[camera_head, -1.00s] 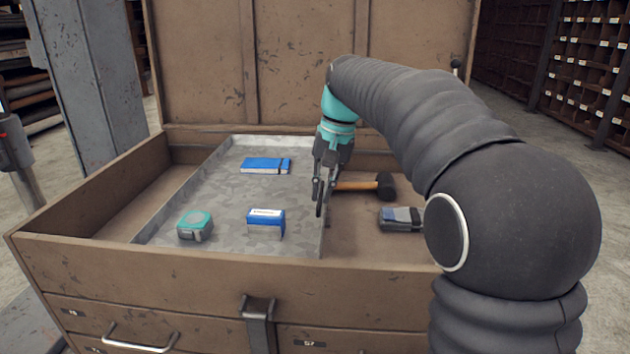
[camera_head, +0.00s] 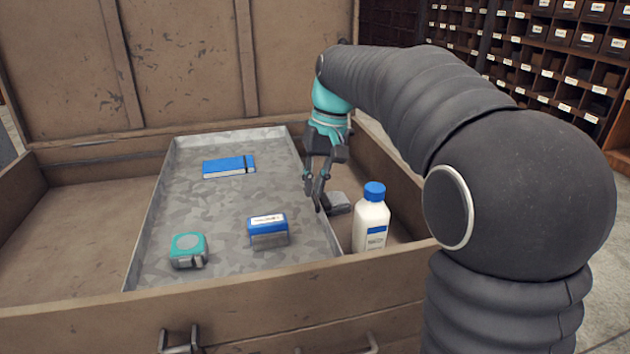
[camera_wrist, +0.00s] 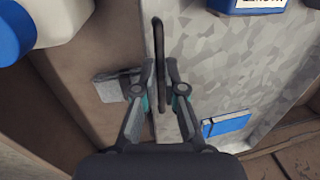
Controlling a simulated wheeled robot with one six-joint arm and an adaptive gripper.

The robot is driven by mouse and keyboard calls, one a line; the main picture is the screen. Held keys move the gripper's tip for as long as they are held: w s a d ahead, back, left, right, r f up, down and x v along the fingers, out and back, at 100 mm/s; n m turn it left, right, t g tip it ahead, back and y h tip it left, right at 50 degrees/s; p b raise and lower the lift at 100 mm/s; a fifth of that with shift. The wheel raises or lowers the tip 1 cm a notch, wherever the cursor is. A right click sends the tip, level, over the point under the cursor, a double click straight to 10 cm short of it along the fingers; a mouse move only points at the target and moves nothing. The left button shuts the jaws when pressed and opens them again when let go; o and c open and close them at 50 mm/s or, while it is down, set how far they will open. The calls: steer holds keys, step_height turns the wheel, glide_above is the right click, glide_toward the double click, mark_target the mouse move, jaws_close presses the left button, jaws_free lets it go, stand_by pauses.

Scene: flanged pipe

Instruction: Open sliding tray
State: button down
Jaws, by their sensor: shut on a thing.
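The sliding tray (camera_head: 190,215) is a shallow grey metal tray lying across the inside of a brown wooden chest. It also shows in the wrist view (camera_wrist: 215,65). A dark bar handle (camera_wrist: 159,40) runs along its edge in the wrist view. My gripper (camera_head: 319,205) is at the tray's right edge, its fingers pointing down. In the wrist view my gripper (camera_wrist: 159,66) has its fingertips on either side of the handle, shut on it. The tray carries a blue notebook (camera_head: 228,166), a blue-and-white box (camera_head: 267,228) and a teal tape measure (camera_head: 188,250).
The chest (camera_head: 240,312) has a bare floor left of the tray. Right of the tray stand a white bottle with a blue cap (camera_head: 371,222) and a grey block (camera_head: 337,202) close to my gripper. The raised lid (camera_head: 190,60) closes off the back. Shelving stands behind right.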

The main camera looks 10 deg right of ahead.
steer(key=shift+f, duration=0.1)
steer(key=c, duration=1.2)
jaws_free()
steer(key=shift+d, duration=0.1)
steer(key=shift+c, duration=0.2)
step_height(320, 180, up, 12)
steer(key=d, duration=0.2)
steer(key=shift+w+d, duration=0.15)
steer(key=shift+w, duration=0.1)
steer(key=shift+f, duration=0.1)
